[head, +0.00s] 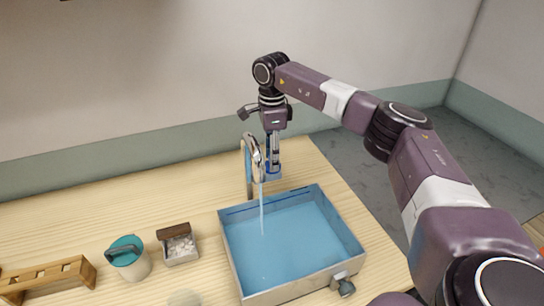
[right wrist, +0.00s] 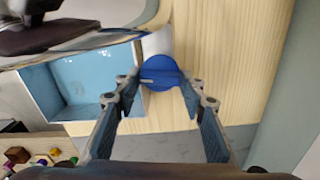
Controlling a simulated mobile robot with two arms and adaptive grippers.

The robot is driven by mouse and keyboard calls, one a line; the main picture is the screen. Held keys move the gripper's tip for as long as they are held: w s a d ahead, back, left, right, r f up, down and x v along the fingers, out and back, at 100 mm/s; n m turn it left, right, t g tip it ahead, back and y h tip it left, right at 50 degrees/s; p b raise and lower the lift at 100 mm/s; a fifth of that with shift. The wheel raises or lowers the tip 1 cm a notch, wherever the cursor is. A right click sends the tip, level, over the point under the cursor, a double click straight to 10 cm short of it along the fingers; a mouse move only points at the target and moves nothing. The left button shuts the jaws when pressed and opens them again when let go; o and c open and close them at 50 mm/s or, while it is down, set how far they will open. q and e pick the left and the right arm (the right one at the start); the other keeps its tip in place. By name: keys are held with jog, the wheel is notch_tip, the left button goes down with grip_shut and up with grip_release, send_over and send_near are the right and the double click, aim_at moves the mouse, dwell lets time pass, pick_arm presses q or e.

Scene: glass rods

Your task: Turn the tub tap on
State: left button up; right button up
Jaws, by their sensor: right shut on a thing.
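The chrome tap (head: 247,165) stands behind the tub (head: 290,290), its spout arching over the tub's back edge. A thin stream of water (head: 262,215) falls from the spout into the blue-lined tub. My right gripper (head: 273,162) points down beside the tap. It is shut on the round blue tap knob (right wrist: 161,70), which sits between its fingers in the right wrist view. In the head view the fingers partly hide the knob. My left gripper is not in view.
A grey drain valve (head: 343,286) sits at the tub's front right. To the left stand a teal-topped pot (head: 135,268), a small box of white pieces (head: 180,246) and a wooden rack (head: 45,276). The wooden counter behind them is clear.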

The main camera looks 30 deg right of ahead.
jog(key=shift+w+r+n, duration=0.1)
jog(key=shift+n, duration=0.7)
jog(key=o, duration=0.9)
jog(key=shift+c, duration=0.2)
notch_tip(320, 180, up, 12)
